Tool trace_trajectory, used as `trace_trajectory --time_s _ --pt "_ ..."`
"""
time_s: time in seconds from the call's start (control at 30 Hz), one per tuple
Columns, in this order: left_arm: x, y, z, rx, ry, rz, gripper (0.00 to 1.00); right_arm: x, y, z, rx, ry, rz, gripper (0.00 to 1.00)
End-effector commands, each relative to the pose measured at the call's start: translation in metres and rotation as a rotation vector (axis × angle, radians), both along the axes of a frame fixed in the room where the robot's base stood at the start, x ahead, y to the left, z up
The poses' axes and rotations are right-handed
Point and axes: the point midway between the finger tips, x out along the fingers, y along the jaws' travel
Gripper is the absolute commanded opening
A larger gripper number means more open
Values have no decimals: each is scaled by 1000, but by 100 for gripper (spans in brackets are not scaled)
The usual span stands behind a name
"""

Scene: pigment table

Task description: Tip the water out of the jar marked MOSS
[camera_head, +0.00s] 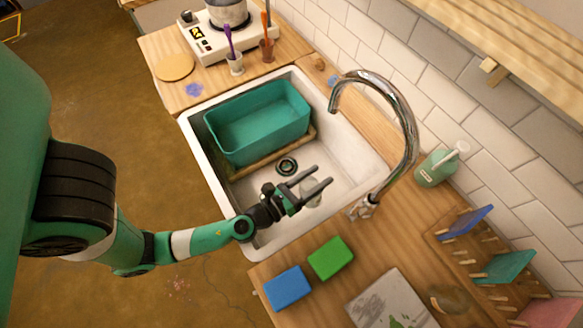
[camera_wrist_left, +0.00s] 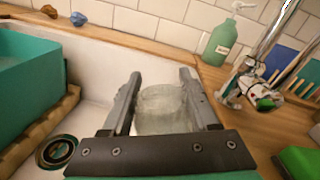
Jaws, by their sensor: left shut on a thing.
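My left gripper (camera_head: 319,177) is over the right part of the white sink (camera_head: 345,160), past the drain. It is shut on a clear glass jar (camera_head: 312,194), which sits between its fingers in the left wrist view (camera_wrist_left: 160,110). No MOSS marking shows on the jar in either view. I cannot tell how much water is in it or how far it is tilted. My right gripper is not in view.
A teal tub (camera_head: 258,122) stands on a wooden rack in the sink, left of the jar. The chrome tap (camera_head: 408,140) arches over the sink's right side. A green soap bottle (camera_head: 435,170), a blue sponge (camera_head: 287,288) and a green sponge (camera_head: 330,258) are on the counter.

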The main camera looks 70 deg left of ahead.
Motion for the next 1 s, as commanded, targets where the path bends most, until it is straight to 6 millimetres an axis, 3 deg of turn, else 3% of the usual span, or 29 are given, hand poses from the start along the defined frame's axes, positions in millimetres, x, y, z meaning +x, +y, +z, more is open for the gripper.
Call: trace_trajectory --time_s 0.03,0.13,0.4,1.0 --pt "2 -5 15 32 8 -5 0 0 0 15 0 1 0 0" --pt "4 -11 32 88 24 -4 0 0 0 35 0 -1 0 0" --pt "9 -27 53 253 72 -4 0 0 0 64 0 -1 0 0" --pt "10 -34 52 338 97 1 0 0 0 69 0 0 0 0"
